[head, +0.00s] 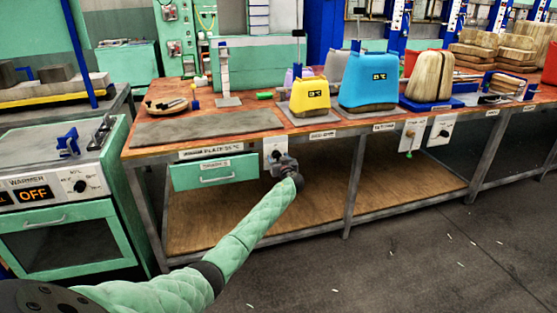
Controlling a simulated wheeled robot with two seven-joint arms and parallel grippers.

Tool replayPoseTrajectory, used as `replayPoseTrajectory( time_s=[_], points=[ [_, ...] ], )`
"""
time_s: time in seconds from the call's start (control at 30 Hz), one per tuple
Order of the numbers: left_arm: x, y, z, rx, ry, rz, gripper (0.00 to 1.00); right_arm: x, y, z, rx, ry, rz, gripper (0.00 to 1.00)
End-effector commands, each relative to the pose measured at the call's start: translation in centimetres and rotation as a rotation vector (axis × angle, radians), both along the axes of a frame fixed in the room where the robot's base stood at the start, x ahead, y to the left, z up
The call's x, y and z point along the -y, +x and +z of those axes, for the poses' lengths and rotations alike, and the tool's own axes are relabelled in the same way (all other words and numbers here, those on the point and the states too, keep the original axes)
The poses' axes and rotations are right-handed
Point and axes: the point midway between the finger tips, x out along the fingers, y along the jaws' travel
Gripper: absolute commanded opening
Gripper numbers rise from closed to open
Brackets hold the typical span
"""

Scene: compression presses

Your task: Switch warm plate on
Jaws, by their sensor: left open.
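A flat grey plate (165,130) lies on the wooden bench top at the left; it appears to be the warm plate. A white control panel (276,144) hangs under the bench edge, right of the green drawer. My left gripper (279,160) is open in front of this panel and covers much of it, so its control is mostly hidden. I cannot tell whether the gripper touches it. My right gripper is out of view.
A green warmer (62,215) with an "OFF" display and knob stands at the left. Green drawer (214,173) is shut. Another knob panel (440,130) hangs further right. The floor in front is open.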

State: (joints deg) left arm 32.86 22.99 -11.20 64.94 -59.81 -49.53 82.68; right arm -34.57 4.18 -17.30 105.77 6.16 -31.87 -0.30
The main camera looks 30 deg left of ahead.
Motion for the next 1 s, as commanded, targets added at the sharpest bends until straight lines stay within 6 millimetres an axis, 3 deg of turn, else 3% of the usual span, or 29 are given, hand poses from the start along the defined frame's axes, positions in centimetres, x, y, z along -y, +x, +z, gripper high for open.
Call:
replayPoseTrajectory(
  time_s=[0.13, 0.37, 0.73, 1.0],
  points=[
    [0.0, 0.0, 0.0, 0.000, 0.000, 0.000, 0.59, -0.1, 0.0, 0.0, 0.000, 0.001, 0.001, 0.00],
    [0.0, 0.0, 0.0, 0.000, 0.000, 0.000, 0.15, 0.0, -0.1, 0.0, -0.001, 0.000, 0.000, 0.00],
    [0.0, 0.0, -0.2, -0.040, 0.034, 0.000, 0.15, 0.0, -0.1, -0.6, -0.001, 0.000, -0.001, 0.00],
    [0.1, 0.0, -0.3, -0.177, 0.152, 0.000, 0.15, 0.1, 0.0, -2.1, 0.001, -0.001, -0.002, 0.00]
  ],
)
